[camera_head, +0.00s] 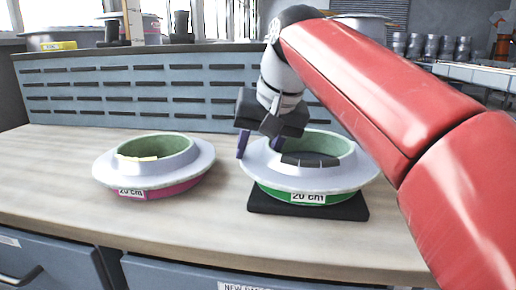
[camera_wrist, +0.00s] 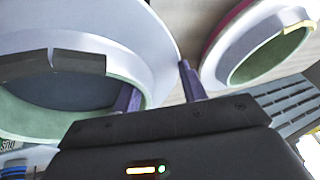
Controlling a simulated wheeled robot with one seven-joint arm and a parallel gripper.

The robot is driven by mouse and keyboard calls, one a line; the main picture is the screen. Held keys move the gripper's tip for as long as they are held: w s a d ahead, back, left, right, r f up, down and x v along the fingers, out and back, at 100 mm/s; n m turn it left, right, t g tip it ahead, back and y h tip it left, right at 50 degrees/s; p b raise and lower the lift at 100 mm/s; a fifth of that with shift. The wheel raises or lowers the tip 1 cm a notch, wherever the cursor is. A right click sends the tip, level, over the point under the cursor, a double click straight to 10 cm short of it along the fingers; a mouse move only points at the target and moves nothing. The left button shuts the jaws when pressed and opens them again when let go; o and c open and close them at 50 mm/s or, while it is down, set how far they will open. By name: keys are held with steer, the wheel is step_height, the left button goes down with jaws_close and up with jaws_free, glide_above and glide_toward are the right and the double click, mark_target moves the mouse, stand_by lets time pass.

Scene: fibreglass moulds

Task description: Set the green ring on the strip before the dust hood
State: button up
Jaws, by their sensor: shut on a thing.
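The green ring (camera_head: 310,198) is a pale grey flanged mould with a green lower band, a green inner wall and a "20 cm" label. It sits level over a black mat (camera_head: 350,207) at the bench's right; I cannot tell whether it touches the mat. My gripper (camera_head: 260,152) is shut on its left side, one purple finger inside the opening and one outside. In the wrist view the ring (camera_wrist: 150,45) passes between the fingers (camera_wrist: 157,80). A dark grey piece (camera_head: 310,160) lies on its near inner rim. The slotted blue-grey panel (camera_head: 150,92) behind may be the dust hood.
A similar ring with a pink lower band (camera_head: 160,190) stands to the left, with a yellow piece (camera_head: 137,158) on its rim. The wooden bench top (camera_head: 60,165) is clear between the two rings and along the panel. Drawers (camera_head: 45,265) are below the front edge.

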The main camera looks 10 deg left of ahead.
steer(key=o, duration=1.2)
steer(key=shift+o, duration=0.2)
steer(key=shift+f, duration=0.1)
